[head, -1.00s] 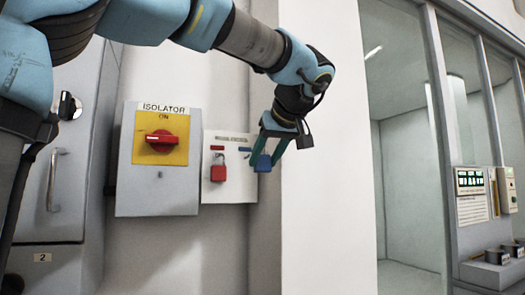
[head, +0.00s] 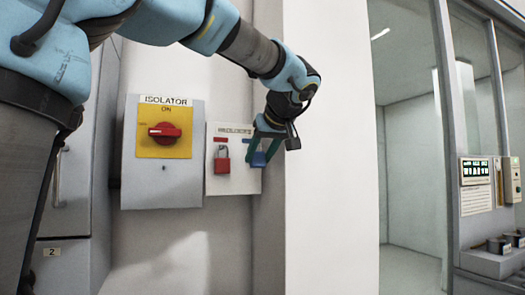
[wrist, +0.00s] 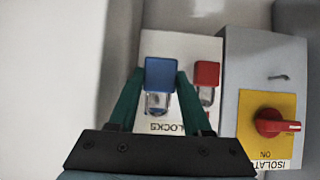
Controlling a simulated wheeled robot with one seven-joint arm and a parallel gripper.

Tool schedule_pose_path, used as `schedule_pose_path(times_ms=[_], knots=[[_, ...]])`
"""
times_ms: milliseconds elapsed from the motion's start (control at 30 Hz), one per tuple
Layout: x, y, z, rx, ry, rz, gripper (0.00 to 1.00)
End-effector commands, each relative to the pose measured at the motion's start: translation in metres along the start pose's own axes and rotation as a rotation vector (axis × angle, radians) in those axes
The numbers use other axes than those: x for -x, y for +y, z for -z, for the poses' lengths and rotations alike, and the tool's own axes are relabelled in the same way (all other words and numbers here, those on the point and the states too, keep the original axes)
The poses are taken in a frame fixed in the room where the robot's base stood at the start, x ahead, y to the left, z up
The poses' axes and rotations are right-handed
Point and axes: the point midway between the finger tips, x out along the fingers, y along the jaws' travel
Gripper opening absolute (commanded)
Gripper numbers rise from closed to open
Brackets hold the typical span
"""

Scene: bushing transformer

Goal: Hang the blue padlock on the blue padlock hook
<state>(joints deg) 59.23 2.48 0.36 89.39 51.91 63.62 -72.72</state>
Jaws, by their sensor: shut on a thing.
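The blue padlock (head: 258,160) is between the green fingers of my gripper (head: 262,158), in front of the right part of the white lock board (head: 222,187). In the wrist view the blue padlock body (wrist: 161,73) is between the two fingertips (wrist: 160,80), with its shackle toward the gripper base. That view is upside down relative to the head view. My gripper is shut on the padlock. The blue padlock hook is hidden behind the gripper and padlock, so I cannot tell whether the shackle touches it.
A red padlock (head: 222,160) hangs on the board just left of my gripper. The grey isolator box (head: 160,185) with its red switch (head: 164,133) stands further left. A white wall edge (head: 325,200) stands close on the right.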

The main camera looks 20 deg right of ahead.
Motion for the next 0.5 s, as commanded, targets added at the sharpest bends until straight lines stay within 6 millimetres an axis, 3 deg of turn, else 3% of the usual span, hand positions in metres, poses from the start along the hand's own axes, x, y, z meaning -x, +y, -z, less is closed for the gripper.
schedule_pose_path(times_ms=[500], knots=[[-0.028,0.0,0.011,0.001,0.001,0.0,0.0]])
